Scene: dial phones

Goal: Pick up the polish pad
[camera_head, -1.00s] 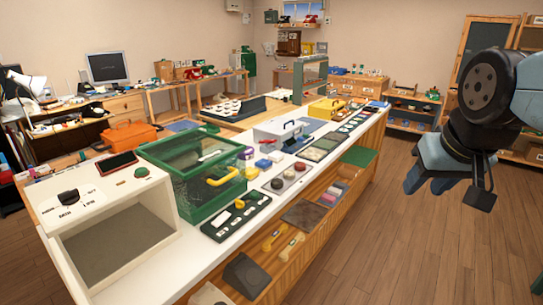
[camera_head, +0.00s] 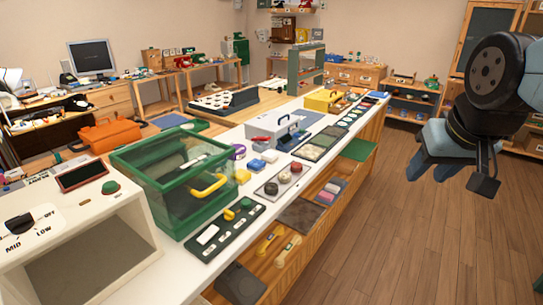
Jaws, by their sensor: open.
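I cannot tell for certain which thing is the polish pad. Small round pads, one of them reddish (camera_head: 285,177) and one dark (camera_head: 270,187), lie on a light tray (camera_head: 262,193) on the white counter. Coloured blocks, some pink and some blue-grey (camera_head: 329,190), lie on the shelf under the counter. My gripper (camera_head: 445,176) hangs at the right of the view over the wooden floor, open and empty, well away from the counter.
The long white counter (camera_head: 190,258) runs from near left to the back. On it stand a white oven-like box (camera_head: 95,255), a green-framed clear case (camera_head: 165,185), a dark strip tray (camera_head: 225,233) and a white toolbox (camera_head: 275,128). The floor (camera_head: 400,245) to the right is clear.

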